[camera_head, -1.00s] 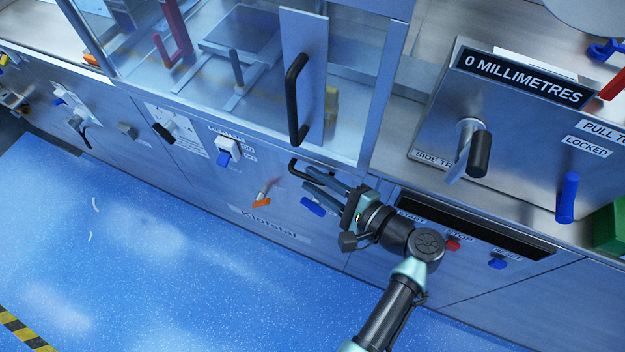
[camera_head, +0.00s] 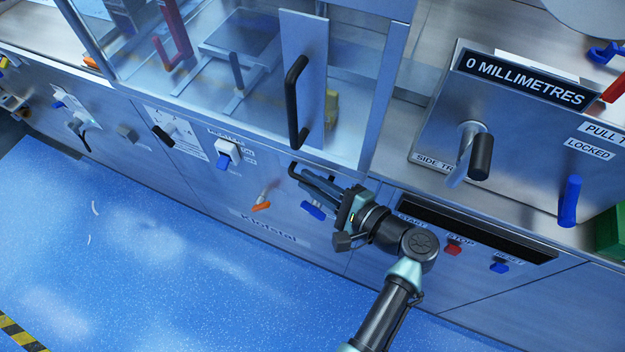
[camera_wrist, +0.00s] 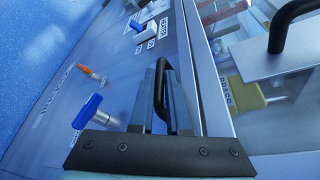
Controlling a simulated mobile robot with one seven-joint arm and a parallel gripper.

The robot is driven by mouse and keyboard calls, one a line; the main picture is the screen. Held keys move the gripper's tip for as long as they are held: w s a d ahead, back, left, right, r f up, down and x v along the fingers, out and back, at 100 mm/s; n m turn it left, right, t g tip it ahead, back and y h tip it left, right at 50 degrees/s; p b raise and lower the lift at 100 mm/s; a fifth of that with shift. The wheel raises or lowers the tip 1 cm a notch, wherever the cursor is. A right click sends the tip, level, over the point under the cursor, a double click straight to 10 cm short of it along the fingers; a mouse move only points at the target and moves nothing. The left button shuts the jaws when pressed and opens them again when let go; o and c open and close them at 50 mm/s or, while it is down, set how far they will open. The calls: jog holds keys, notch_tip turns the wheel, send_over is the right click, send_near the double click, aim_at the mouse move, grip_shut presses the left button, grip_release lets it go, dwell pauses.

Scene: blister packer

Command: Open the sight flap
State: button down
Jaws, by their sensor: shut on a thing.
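A black bar handle (camera_head: 293,169) sticks out of the front panel just below the clear guard; it also shows in the wrist view (camera_wrist: 161,88). My gripper (camera_head: 308,181) is shut on this handle, with one finger on each side of it in the wrist view (camera_wrist: 164,98). The part of the handle nearest the gripper is hidden by the fingers in the head view. No readable label names the sight flap, and I see no open gap at this handle.
A clear guard with a tall black handle (camera_head: 292,102) stands just above. A blue knob (camera_head: 313,212) sits close below my fingers, with an orange lever (camera_head: 261,206) to its left. A red stop button (camera_head: 453,248) lies right of my wrist. The blue floor (camera_head: 150,265) is clear.

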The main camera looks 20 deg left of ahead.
jog(key=f+n+y+b, duration=0.1)
jog(key=n+b, duration=0.4)
jog(key=b, duration=0.5)
jog(key=s+f+n+y+b, duration=0.1)
jog(key=f+n+b, duration=0.3)
jog(key=b, duration=0.6)
jog(key=f+n+t+y+b, duration=0.1)
jog(key=f+n+y+b, duration=0.2)
jog(key=n+b, duration=0.4)
jog(key=shift+s+f+b, duration=0.1)
jog(key=shift+s+b, duration=0.05)
jog(key=shift+b, duration=1.9)
jog(key=shift+y, duration=0.3)
jog(key=c, duration=1.2)
grip_release()
jog(key=shift+o, duration=0.2)
jog(key=shift+d, duration=0.1)
